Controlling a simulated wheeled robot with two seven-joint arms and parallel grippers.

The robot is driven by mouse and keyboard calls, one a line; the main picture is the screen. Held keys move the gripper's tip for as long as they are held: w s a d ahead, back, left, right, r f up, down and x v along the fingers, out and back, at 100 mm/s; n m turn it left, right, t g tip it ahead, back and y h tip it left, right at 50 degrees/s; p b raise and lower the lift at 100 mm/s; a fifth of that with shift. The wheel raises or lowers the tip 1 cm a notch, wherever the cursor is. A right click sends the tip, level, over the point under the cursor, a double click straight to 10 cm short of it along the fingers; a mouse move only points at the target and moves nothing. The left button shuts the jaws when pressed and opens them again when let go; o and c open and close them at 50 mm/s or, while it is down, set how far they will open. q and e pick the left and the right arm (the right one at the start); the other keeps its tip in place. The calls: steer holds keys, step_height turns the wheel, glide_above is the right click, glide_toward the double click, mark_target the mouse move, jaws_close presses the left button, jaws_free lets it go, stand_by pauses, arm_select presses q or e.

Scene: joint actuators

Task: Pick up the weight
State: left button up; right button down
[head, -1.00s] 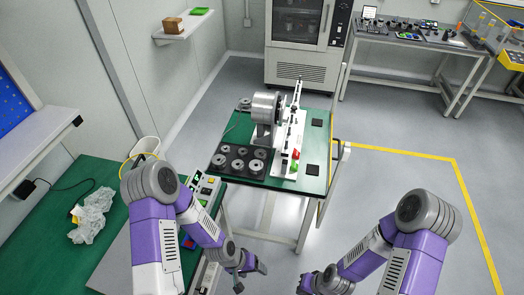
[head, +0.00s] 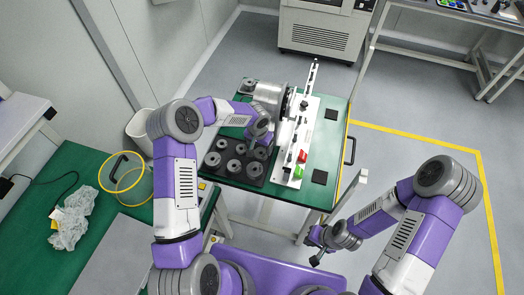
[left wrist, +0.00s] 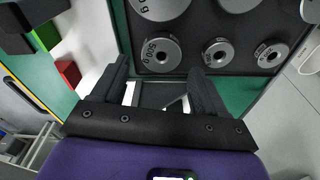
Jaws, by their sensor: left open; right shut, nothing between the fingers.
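Several grey metal weights (head: 233,166) sit in a black tray (head: 250,180) on the green table. In the left wrist view, one weight marked 500 (left wrist: 160,54) lies just beyond my fingertips. Two smaller weights (left wrist: 218,52) (left wrist: 270,53) lie to its right in the same row, and larger ones (left wrist: 160,8) are at the top edge. My left gripper (left wrist: 162,78) is open and empty, above the tray's edge. In the head view my left wrist hides part of the tray. My right gripper (head: 317,244) is shut and empty, off the table's front right.
A white fixture with red and green buttons (head: 298,160) stands right of the tray. A metal cylinder (head: 268,94) is behind the tray. Open floor lies to the right.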

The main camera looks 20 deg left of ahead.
mark_target(261, 151)
arm_select(q)
steer(key=f, duration=0.2)
steer(key=w+f, duration=0.1)
steer(key=f, duration=0.2)
steer(key=shift+f, duration=0.2)
steer(key=shift+c, duration=0.3)
steer(key=shift+w+r, duration=0.1)
steer(key=c, duration=1.2)
